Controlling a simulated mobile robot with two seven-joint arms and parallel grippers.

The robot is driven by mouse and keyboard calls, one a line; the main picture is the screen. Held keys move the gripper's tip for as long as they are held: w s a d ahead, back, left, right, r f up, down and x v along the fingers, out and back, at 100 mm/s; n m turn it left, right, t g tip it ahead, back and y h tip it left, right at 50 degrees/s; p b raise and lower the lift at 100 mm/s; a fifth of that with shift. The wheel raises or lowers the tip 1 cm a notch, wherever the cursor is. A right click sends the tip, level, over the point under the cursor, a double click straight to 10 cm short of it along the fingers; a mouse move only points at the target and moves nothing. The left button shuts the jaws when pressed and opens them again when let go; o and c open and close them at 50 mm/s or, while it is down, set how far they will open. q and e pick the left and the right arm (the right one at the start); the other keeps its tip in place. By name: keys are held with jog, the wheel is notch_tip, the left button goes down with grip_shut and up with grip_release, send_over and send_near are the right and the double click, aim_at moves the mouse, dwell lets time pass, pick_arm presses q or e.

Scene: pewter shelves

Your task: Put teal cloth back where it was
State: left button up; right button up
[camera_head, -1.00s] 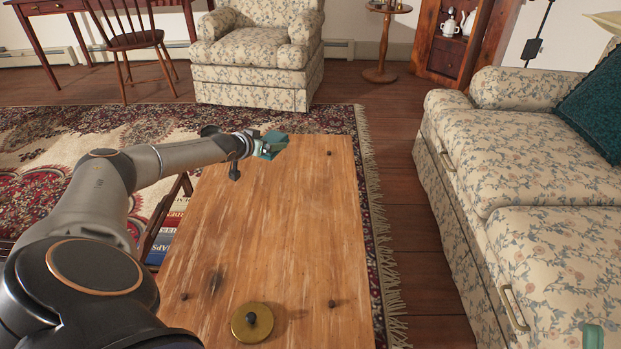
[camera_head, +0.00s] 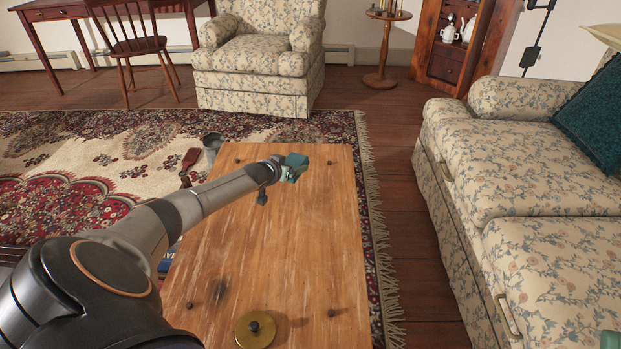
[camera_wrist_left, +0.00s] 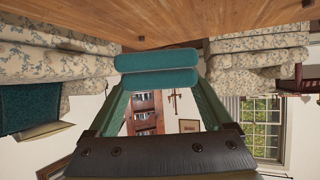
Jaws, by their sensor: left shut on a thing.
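My left gripper (camera_head: 293,169) is over the far part of the wooden table (camera_head: 260,240), its arm reaching in from the left. It is shut on the teal cloth (camera_head: 297,160), which shows as a small teal patch at the fingertips. In the left wrist view two rounded teal shapes (camera_wrist_left: 157,70) lie together at the finger ends; cloth and finger pads are hard to tell apart there. The height above the table is unclear. My right gripper cannot be made out.
A brass lid-like disc with a dark knob (camera_head: 255,329) lies at the table's near end. Small dark knobs sit near the table's corners. A floral sofa (camera_head: 545,185) with a dark teal pillow (camera_head: 598,115) stands right. A floral armchair (camera_head: 258,60) stands behind. The middle tabletop is clear.

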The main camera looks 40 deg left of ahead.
pick_arm(q)
jog(key=b, duration=0.2)
send_over(310, 200)
jog(key=a, duration=0.1)
jog(key=f, duration=0.5)
jog(key=shift+s+a, duration=0.2)
jog(key=shift+s, duration=0.1)
jog(key=shift+w+d+f+b, duration=0.25)
jog(key=shift+d+f+b, duration=0.25)
jog(key=f, duration=0.1)
jog(key=f+b, duration=0.2)
jog(key=shift+w+d+f, duration=0.15)
jog(key=shift+d+f, duration=0.15)
jog(key=shift+f, duration=0.1)
jog(key=shift+r, duration=0.1)
pick_arm(e)
notch_tip(310, 200, down, 6)
jog(key=shift+w+a, duration=0.15)
jog(key=shift+a, duration=0.2)
pick_arm(q)
jog(key=o, duration=1.3)
jog(key=shift+c, duration=0.2)
pick_arm(e)
jog(key=shift+n, duration=0.3)
